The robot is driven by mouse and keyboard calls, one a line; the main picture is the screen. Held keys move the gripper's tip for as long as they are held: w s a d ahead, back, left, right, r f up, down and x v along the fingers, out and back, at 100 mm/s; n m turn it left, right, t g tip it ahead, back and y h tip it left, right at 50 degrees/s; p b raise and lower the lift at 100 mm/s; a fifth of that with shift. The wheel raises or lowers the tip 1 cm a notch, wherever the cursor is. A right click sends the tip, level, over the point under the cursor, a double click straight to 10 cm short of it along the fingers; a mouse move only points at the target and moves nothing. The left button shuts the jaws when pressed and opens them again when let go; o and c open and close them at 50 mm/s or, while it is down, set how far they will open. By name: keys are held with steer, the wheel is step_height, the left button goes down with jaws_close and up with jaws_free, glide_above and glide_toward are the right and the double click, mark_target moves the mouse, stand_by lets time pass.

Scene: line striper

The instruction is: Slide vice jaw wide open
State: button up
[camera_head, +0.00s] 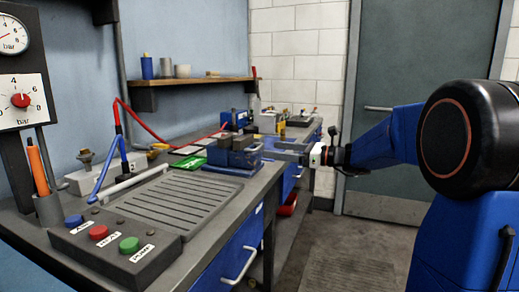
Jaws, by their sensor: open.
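The blue vice (232,152) stands on the grey workbench near its right edge, at the middle of the view. The gap between its jaws is too small to tell. My gripper (273,150) comes in from the right, with its grey fingers pointing left toward the vice. The fingers are apart, with nothing seen between them. Their tips are close to the vice's right side; I cannot tell whether they touch it.
A control box (115,245) with blue, red and green buttons sits at the front of the workbench (222,212). A ribbed tray (170,200) lies behind it. Red and blue hoses (118,130) rise at the left. A drawer handle (243,265) juts from the bench front. The floor at right is clear.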

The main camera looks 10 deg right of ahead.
mark_target(259, 148)
steer(key=shift+x, duration=3.4)
